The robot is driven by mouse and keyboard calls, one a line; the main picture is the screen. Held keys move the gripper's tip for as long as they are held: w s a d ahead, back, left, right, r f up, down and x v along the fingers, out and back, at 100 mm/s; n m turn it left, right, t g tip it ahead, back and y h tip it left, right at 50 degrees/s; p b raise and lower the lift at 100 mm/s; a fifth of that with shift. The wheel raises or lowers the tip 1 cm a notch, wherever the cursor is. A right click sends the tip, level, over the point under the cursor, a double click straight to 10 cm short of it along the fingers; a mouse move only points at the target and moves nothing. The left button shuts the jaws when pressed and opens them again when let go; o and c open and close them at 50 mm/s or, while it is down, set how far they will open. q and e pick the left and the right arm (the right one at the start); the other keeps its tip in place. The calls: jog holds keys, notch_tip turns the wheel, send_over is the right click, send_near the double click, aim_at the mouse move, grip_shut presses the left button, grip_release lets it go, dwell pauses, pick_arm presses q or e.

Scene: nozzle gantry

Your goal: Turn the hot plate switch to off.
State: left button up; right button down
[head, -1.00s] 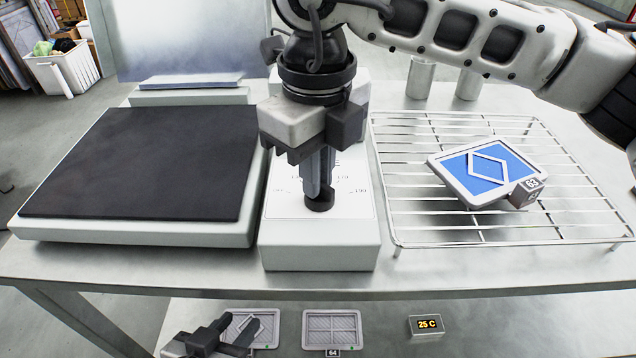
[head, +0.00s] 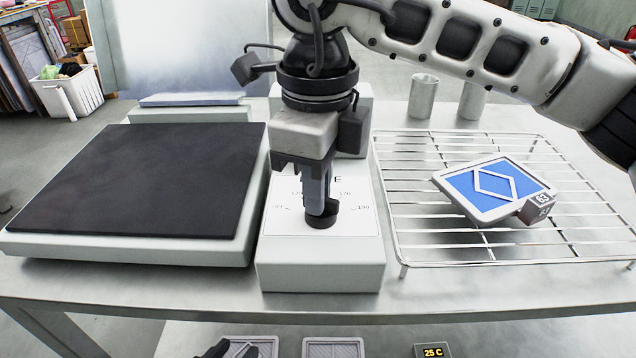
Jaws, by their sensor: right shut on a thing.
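The hot plate (head: 140,180) has a flat black top on a pale base at the left of the table. The white switch box (head: 320,277) stands beside it, with a printed dial face on top. My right gripper (head: 320,208) points down over this box and is shut on the black switch knob (head: 322,219). The fingers and wrist hide part of the dial print, and I cannot tell where the knob points. Only a dark tip of my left gripper (head: 232,349) shows at the bottom edge, too little to tell its jaws.
A wire rack (head: 400,232) at the right holds a blue and white framed plate (head: 490,188) with a numbered tag. Two metal cups (head: 423,97) stand behind it. Below the table edge are grey trays (head: 334,347) and a small display (head: 433,350) reading 25 C.

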jog(key=shift+r, duration=0.1)
jog(key=c, duration=1.5)
grip_release()
pick_arm(q)
jog(key=shift+r+p, duration=0.25)
jog(key=shift+p, duration=0.7)
pick_arm(e)
notch_tip(320, 180, up, 16)
